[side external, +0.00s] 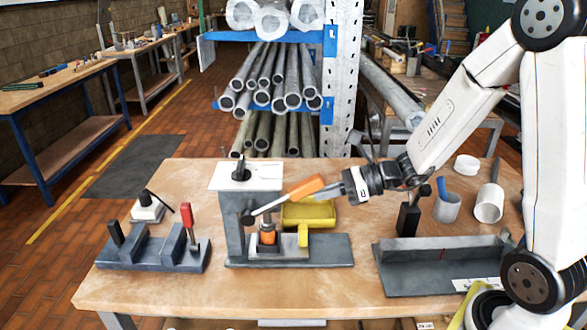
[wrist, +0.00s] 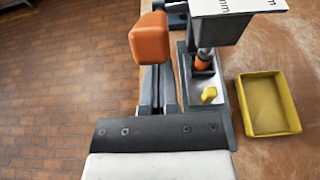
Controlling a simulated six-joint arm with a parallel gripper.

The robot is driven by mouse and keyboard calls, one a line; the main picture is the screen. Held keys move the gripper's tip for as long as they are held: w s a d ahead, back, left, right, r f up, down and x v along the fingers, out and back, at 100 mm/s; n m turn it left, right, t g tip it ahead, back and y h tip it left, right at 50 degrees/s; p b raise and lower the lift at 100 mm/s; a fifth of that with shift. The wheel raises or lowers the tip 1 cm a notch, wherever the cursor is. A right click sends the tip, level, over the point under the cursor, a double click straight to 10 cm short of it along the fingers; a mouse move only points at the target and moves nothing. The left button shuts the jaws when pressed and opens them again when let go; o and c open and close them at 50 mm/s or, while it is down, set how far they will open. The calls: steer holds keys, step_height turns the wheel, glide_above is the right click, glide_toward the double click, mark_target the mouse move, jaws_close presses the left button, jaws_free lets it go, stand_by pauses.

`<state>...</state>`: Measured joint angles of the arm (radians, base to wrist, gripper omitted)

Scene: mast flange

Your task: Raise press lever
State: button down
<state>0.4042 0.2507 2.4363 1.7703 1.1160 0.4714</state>
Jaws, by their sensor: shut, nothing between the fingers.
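The press (side external: 233,225) stands on a dark base in the middle of the bench. Its lever slopes up to the right, ending in an orange handle (side external: 306,187), which also shows in the wrist view (wrist: 149,42). My gripper (side external: 338,190) is shut and empty at the handle's outer end, its fingertips close to or touching it; I cannot tell which. In the wrist view the fingers (wrist: 157,88) run up toward the handle, which covers part of their tips. An orange part (side external: 268,236) sits under the press ram.
A yellow tray (side external: 318,222) lies beside the press. A grey fixture with a red-handled lever (side external: 187,218) stands left. A pipe rack (side external: 330,100) rises behind the bench.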

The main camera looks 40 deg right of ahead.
steer(key=shift+a+r, duration=0.1)
steer(key=shift+r, duration=0.1)
steer(key=shift+w+r+g+h, duration=0.1)
steer(key=shift+r+g+h, duration=0.05)
steer(key=shift+g+h, duration=0.25)
